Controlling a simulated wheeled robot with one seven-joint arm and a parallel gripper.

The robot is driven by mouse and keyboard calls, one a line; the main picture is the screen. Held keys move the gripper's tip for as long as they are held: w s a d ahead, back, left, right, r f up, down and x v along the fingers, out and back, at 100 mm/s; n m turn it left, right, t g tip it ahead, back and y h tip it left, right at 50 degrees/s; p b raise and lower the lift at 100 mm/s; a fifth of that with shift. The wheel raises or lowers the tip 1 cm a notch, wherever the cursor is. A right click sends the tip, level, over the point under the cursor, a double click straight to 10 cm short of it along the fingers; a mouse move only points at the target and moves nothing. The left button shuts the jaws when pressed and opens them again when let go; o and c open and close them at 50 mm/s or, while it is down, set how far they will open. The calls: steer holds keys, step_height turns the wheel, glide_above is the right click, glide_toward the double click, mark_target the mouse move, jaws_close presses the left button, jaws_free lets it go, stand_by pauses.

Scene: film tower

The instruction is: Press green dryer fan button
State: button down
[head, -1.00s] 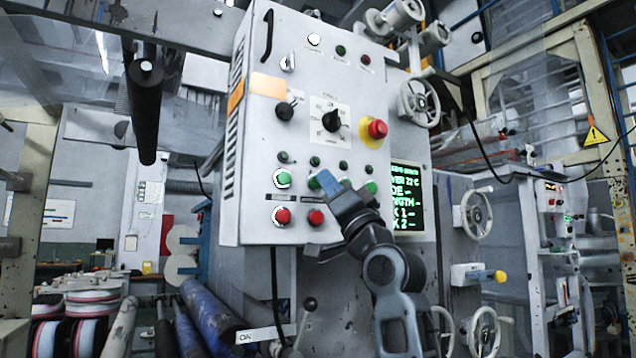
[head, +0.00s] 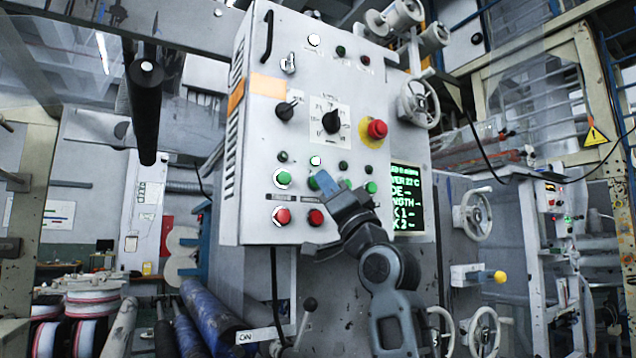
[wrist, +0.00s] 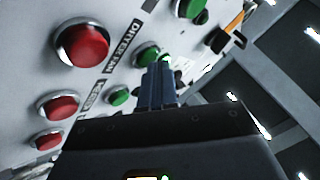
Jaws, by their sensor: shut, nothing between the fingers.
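My gripper (head: 322,181) is shut, with nothing between its fingers. Its tips are at the green button (head: 313,184) in the second column from the left of the panel. In the wrist view, the gripper (wrist: 156,72) partly covers this green button (wrist: 146,54); whether the tips touch it is hard to tell. A dark "DRYER FAN" label (wrist: 122,46) lies close beside it. Just above the button in the head view, a small indicator lamp (head: 316,160) shines bright.
Neighbouring green buttons (head: 282,178) (head: 370,187) and red buttons (head: 282,215) (head: 316,217) sit close by. A red emergency stop (head: 377,129) and a handwheel (head: 418,102) stick out higher up. A green-text screen (head: 407,199) is to the right.

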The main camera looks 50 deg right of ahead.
steer(key=shift+s+a, duration=0.25)
steer(key=shift+s, duration=0.6)
steer(key=shift+s+a+p, duration=0.2)
steer(key=shift+s+a, duration=0.05)
steer(key=shift+s, duration=0.55)
steer(key=shift+s+a+p, duration=0.15)
steer(key=shift+s+a, duration=0.05)
steer(key=shift+s, duration=0.6)
steer(key=shift+s+a+p, duration=0.2)
steer(key=shift+s+a, duration=0.05)
steer(key=shift+s, duration=0.55)
steer(key=shift+d, duration=0.1)
